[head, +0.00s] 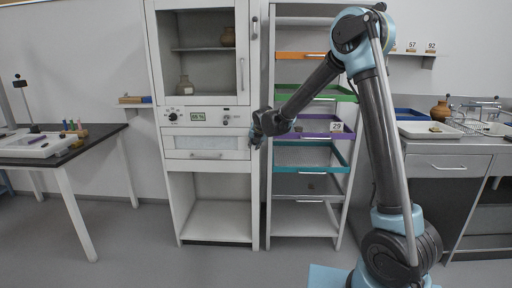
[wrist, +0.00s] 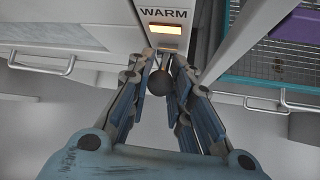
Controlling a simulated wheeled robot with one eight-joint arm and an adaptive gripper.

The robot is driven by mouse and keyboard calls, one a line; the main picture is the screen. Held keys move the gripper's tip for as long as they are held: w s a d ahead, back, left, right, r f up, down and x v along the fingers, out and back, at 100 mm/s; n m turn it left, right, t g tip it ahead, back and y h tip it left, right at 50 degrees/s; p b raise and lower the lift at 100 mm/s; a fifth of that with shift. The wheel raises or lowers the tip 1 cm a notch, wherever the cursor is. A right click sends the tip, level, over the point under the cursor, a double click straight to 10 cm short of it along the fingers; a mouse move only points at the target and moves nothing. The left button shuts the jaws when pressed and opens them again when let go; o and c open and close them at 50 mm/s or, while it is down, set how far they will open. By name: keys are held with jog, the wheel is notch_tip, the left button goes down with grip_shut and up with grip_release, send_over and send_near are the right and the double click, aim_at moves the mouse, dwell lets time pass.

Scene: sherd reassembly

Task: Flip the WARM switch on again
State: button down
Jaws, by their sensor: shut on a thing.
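The WARM switch shows in the wrist view as a dark round knob (wrist: 158,83) below a plate (wrist: 166,45) lettered WARM. A lamp (wrist: 165,29) on that plate glows yellow-orange. My gripper (wrist: 160,66) has its fingers on both sides of the knob and is shut on it. Which way the switch's lever is set is hard to tell. In the head view my gripper (head: 259,130) is at the right front post of the white cabinet (head: 160,75) and hides the switch there.
The cabinet has a dial (head: 173,117), a display (head: 198,118) and a drawer (head: 205,154). Right of it stands a rack with coloured trays, one purple (head: 312,130). A table (head: 100,134) is at left, a counter (head: 447,147) at right. Floor between is clear.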

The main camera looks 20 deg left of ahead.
jog(key=shift+w+d, duration=0.1)
jog(key=shift+w, duration=0.05)
jog(key=c, duration=1.4)
grip_release()
jog(key=shift+v, duration=5.95)
jog(key=shift+d, duration=0.1)
